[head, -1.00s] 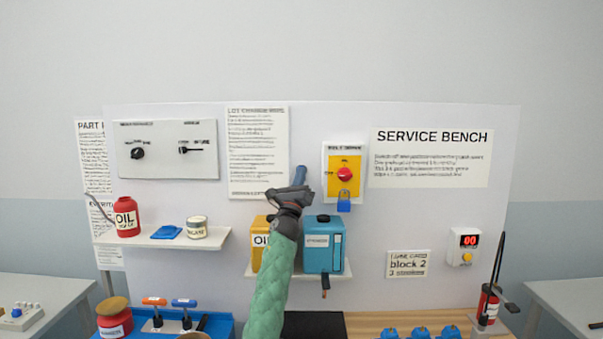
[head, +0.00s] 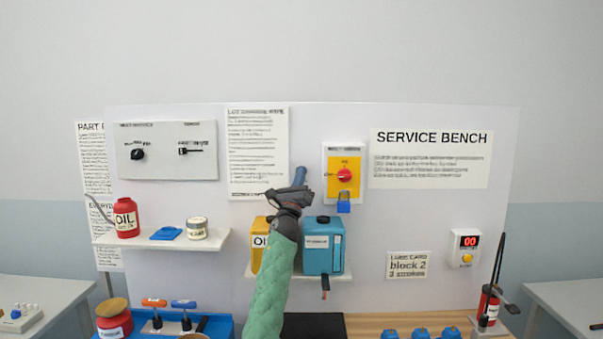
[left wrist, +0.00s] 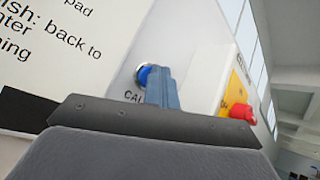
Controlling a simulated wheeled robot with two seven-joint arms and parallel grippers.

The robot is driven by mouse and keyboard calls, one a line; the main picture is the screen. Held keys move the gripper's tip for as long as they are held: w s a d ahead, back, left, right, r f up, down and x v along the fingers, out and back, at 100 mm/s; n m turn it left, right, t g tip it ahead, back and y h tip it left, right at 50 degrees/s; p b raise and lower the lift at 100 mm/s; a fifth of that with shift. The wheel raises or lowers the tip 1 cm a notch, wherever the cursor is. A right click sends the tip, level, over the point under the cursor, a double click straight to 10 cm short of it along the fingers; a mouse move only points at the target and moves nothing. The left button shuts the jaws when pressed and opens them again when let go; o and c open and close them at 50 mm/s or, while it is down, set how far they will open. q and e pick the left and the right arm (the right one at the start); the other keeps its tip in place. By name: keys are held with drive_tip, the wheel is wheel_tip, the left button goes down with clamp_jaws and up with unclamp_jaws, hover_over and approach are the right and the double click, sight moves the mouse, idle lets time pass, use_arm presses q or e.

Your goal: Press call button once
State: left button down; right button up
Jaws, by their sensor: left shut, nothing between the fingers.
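The call button is a round blue button in a pale ring (left wrist: 143,76), seen in the left wrist view above a partly hidden label that starts "CA". In the head view it is hidden behind my left gripper. My left gripper (head: 300,172) is shut and empty, held up against the panel between the printed sheet and the yellow switch plate. Its blue fingers (left wrist: 161,86) show in the left wrist view, with their tips overlapping the button's right side. I cannot tell whether they touch it. My right gripper is not in view.
A yellow plate with a red knob (head: 344,175) and a blue padlock (head: 343,206) is close to the right of my fingers. A printed sheet (head: 257,150) hangs to the left. A yellow can (head: 259,255) and a blue can (head: 322,262) stand on a shelf below.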

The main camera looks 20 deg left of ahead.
use_arm(q)
drive_tip(key=shift+s+f, duration=0.5)
drive_tip(key=shift+d+r, duration=0.1)
drive_tip(key=shift+d, duration=0.05)
drive_tip(key=shift+s, duration=0.2)
drive_tip(key=shift+s+d+p, duration=0.2)
drive_tip(key=shift+s+p, duration=0.1)
drive_tip(key=shift+s, duration=0.45)
drive_tip(key=shift+s+d+p, duration=0.25)
drive_tip(key=shift+s+p, duration=0.1)
drive_tip(key=shift+s, duration=0.45)
drive_tip(key=shift+s+d+p, duration=0.2)
drive_tip(key=shift+s+p, duration=0.1)
drive_tip(key=shift+s, duration=0.45)
